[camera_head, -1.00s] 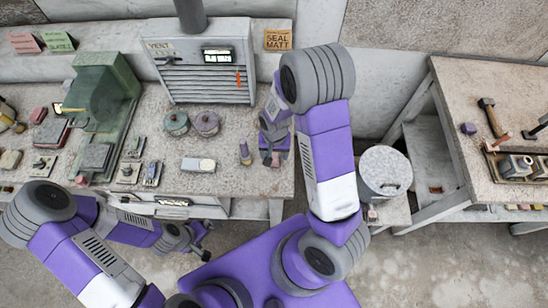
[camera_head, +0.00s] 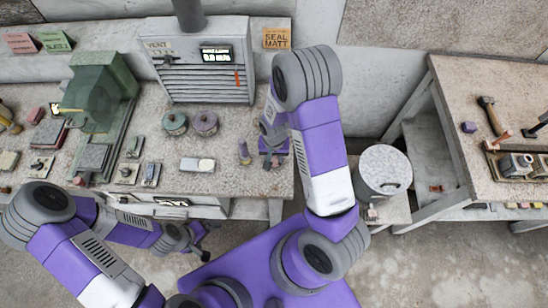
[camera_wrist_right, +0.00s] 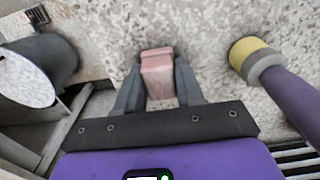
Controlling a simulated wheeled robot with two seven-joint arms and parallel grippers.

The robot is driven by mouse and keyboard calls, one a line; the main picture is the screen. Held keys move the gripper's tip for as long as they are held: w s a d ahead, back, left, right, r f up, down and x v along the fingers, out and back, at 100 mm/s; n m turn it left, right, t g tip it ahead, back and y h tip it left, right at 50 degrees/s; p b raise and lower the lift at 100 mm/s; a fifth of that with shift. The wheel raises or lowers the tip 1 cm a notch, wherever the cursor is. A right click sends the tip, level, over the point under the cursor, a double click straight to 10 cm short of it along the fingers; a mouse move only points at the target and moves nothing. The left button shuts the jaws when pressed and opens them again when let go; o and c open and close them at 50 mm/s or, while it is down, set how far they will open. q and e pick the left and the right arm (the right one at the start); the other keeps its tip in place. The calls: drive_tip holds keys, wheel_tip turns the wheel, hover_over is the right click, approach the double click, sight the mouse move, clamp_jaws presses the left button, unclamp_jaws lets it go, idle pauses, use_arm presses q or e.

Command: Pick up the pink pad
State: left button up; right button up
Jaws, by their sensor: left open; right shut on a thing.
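The pink pad (camera_wrist_right: 158,72) is a small pale pink block, seen in the right wrist view between the two grey fingers of my right gripper (camera_wrist_right: 158,92). The fingers are shut on its sides. In the head view my right gripper (camera_head: 270,158) is at the right end of the long bench, and the pad cannot be made out there. Whether the pad touches the bench top is not clear. My left gripper (camera_head: 198,241) is open and empty, in front of the bench's front edge.
A purple, yellow-ended tool (camera_head: 244,153) stands close beside my right gripper; it also shows in the right wrist view (camera_wrist_right: 252,58). A grey bin (camera_head: 384,172) stands right of the bench.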

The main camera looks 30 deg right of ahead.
wheel_tip(320, 180, up, 10)
drive_tip(key=shift+r+p, duration=0.1)
drive_tip(key=shift+p, duration=0.8)
drive_tip(key=o, duration=0.5)
drive_tip(key=c, duration=0.6)
drive_tip(key=shift+f, duration=0.2)
